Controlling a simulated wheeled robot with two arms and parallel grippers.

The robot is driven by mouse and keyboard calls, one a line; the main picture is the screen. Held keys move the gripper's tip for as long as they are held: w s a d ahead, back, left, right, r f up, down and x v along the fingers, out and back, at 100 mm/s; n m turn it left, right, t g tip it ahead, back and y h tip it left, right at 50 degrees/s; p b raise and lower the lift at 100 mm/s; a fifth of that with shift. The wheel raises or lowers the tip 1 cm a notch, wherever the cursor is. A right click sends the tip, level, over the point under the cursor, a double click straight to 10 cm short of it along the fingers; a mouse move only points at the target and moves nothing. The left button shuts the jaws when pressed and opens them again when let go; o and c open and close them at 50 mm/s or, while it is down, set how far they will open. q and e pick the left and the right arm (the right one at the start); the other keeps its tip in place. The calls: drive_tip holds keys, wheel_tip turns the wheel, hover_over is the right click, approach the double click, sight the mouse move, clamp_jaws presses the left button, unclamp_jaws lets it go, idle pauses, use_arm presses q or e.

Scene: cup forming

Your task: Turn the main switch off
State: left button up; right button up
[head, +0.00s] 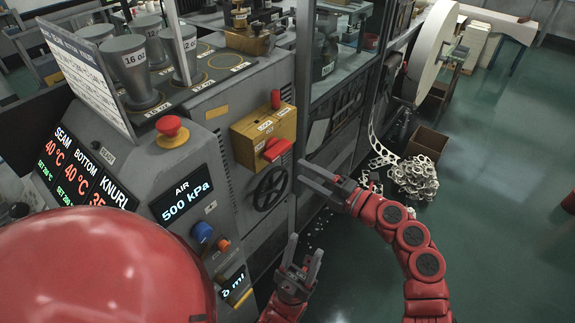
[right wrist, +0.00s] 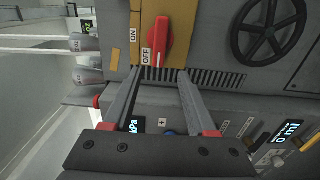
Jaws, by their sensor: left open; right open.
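The main switch is a red handle (head: 277,149) on a yellow box (head: 243,139) on the front of the grey machine. In the right wrist view the red handle (right wrist: 160,38) lies beside the ON and OFF labels, its narrow end near OFF. Whether it is on or off I cannot tell. My right gripper (head: 302,173) is open and empty, just right of and below the handle in the head view. In the right wrist view the handle is ahead of its fingertips (right wrist: 160,72), apart from them. My left gripper (head: 305,244) is open and empty, lower down.
A black handwheel (head: 270,188) sits below the yellow box. A red mushroom button (head: 172,131) and the pressure display (head: 186,202) are to the left. Clear green floor (head: 490,200) lies to the right.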

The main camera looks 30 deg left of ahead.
drive_tip(key=d+b, duration=0.1)
drive_tip(key=d, duration=0.7)
drive_tip(key=shift+s, duration=0.35)
